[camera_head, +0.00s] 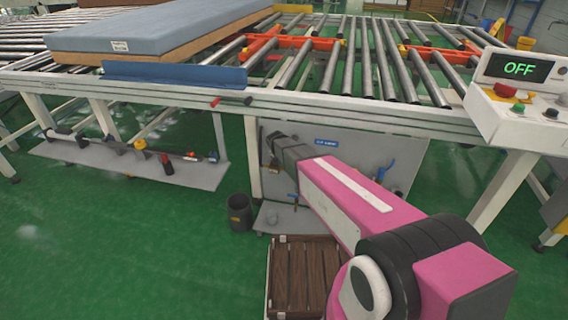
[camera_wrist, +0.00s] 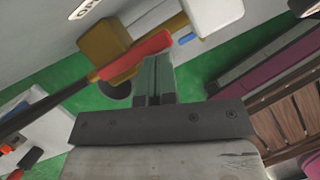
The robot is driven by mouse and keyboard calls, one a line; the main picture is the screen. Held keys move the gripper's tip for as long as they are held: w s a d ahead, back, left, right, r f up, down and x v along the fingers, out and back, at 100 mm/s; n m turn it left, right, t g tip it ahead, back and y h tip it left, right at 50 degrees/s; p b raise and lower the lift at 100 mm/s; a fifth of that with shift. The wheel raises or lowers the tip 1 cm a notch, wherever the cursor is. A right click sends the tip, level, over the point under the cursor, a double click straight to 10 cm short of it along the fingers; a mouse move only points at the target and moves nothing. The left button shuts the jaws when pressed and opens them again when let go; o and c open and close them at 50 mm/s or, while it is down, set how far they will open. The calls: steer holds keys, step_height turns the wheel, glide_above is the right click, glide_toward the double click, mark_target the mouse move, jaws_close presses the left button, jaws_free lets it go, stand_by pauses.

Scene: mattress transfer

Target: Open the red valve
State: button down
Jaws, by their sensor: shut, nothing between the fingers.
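In the wrist view a red lever handle (camera_wrist: 135,55) lies slanted beside a brown-yellow valve body (camera_wrist: 103,42). In the head view my gripper (camera_head: 270,138) is at the left part of the grey panel (camera_head: 345,175) under the conveyor. The valve at my gripper is mostly hidden there by my arm.
Blue-handled valves (camera_head: 386,168) sit on the panel's right. A dark bucket (camera_head: 240,212) and a wooden pallet (camera_head: 302,275) stand below. A red-tipped lever (camera_head: 230,101) projects from the conveyor's front rail. A low shelf (camera_head: 190,172) with fittings is left. The control box (camera_head: 519,70) reads OFF.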

steer(key=shift+w+a, duration=0.55)
steer(key=shift+a, duration=0.15)
